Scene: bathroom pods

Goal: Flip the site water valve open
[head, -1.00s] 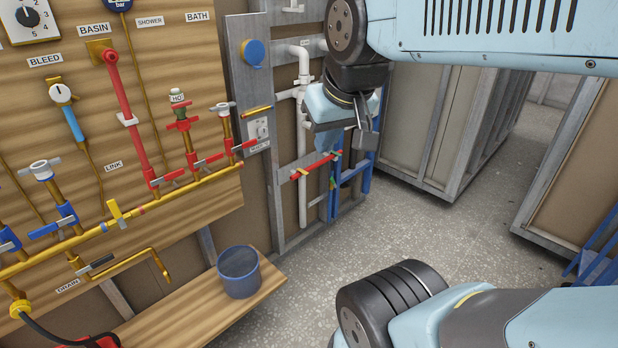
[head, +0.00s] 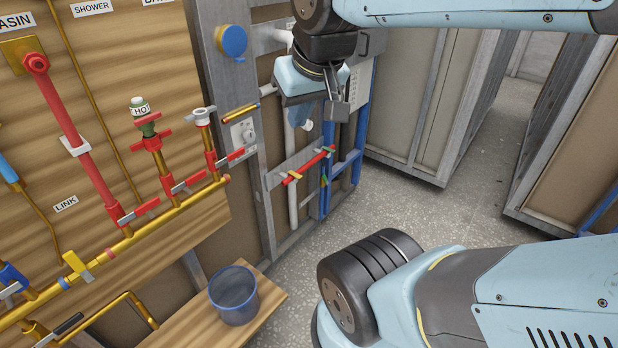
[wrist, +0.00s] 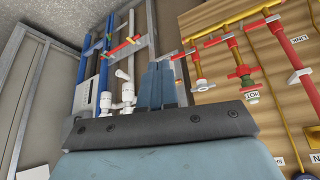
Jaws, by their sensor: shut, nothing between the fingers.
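My gripper (head: 299,118) hangs in front of the stud wall right of the wooden board. Its blue-grey fingers (wrist: 157,84) are together and empty in the wrist view. No label naming the site water valve is readable. Behind and below my gripper are a red bar (head: 309,166) with yellow and green ends and blue upright pipes (head: 362,110). White pipes with white fittings (wrist: 123,98) show beside the fingers in the wrist view. A round blue disc (head: 232,40) is on the grey post. My gripper appears apart from all of these, and partly hides the white pipes.
The wooden board (head: 120,235) carries red, blue and brass pipes with levers. A grey box (head: 243,132) sits on the post. A blue bucket (head: 233,297) stands on the wooden bench (head: 180,330). Speckled floor (head: 440,220) is clear to the right, before grey framed panels (head: 415,120).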

